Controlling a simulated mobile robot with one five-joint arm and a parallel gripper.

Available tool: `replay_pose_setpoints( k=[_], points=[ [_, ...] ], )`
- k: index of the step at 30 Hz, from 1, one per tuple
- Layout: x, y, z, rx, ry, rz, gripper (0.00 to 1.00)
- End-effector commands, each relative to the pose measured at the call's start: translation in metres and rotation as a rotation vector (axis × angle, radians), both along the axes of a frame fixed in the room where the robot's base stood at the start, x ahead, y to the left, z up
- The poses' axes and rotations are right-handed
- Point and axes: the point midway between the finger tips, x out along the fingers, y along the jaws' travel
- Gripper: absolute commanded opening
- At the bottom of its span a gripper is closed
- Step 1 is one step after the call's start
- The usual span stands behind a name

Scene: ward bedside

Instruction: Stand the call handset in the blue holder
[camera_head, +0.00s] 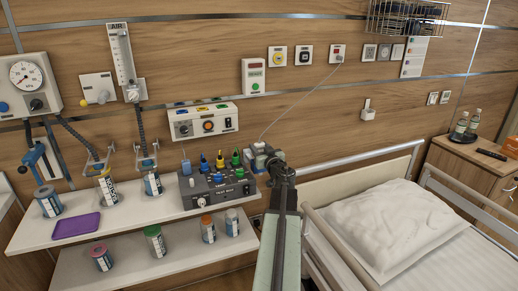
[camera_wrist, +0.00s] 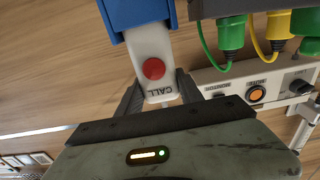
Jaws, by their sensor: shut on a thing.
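The call handset (camera_wrist: 158,52) is white with a red button and the word CALL, which reads upside down in the wrist view. My gripper (camera_wrist: 160,88) is shut on its near end, one dark finger on each side. The blue holder (camera_wrist: 108,22) is at the top edge of the wrist view. Its blue sides flank the handset's far end, which overlaps the holder; how deep it sits I cannot tell. In the head view my gripper (camera_head: 262,156) is just right of the test box; the handset and holder are not clear there.
The grey test box (camera_head: 217,188) with coloured plugs stands close left of my gripper on the white shelf (camera_head: 110,226). Its green plug (camera_wrist: 230,35) shows close by. A purple tray (camera_head: 76,225) and several jars stand left. The bed (camera_head: 470,262) is right.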

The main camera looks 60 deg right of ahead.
Motion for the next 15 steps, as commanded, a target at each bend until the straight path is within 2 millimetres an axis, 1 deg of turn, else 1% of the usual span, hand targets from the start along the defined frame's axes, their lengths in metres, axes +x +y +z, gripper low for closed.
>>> replay_pose_setpoints(
  k=[4,5,6,7,8,15],
  points=[
    [0.0001,0.0000,0.0003,0.000,0.000,0.000,0.00],
    [0.0001,0.0000,0.0003,0.000,0.000,0.000,0.46],
    [0.0001,0.0000,0.0003,0.000,0.000,0.000,0.57],
    [0.0002,0.0001,0.0003,0.000,0.000,0.000,0.66],
    [0.0002,0.0001,0.0003,0.000,0.000,0.000,0.69],
    [0.0003,0.0002,0.0002,0.000,0.000,0.000,0.69]
  ],
)
